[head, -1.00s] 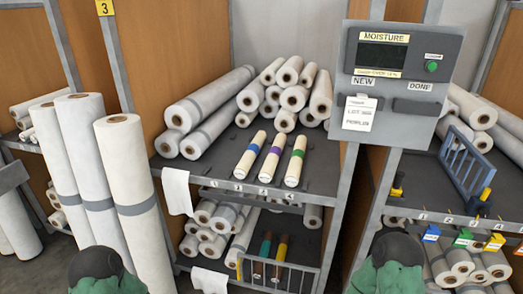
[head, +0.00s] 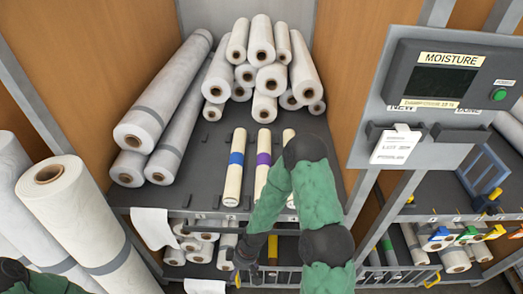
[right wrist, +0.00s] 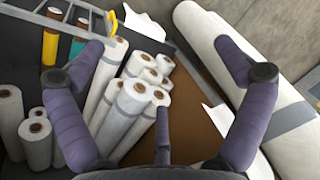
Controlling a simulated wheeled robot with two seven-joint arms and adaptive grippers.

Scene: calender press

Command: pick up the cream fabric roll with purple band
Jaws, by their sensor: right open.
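The cream fabric roll with purple band (head: 263,160) lies on the upper shelf in the head view, between the roll with blue band (head: 235,165) and a third cream roll (head: 288,136) mostly hidden by my right arm. My arm also covers part of the purple-banded roll's near end. My right gripper (head: 246,256) is open, in front of the rack and below the upper shelf edge, apart from the roll. In the right wrist view its fingers (right wrist: 160,75) are spread with nothing between them; the purple-banded roll does not show there. My left gripper is out of view.
Large white rolls (head: 262,80) are stacked behind on the upper shelf (head: 200,140). Tall rolls (head: 75,215) stand at the left. A moisture panel (head: 440,100) juts out at the right. Lower-shelf rolls (right wrist: 135,105) and a rail (right wrist: 40,20) show in the wrist view.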

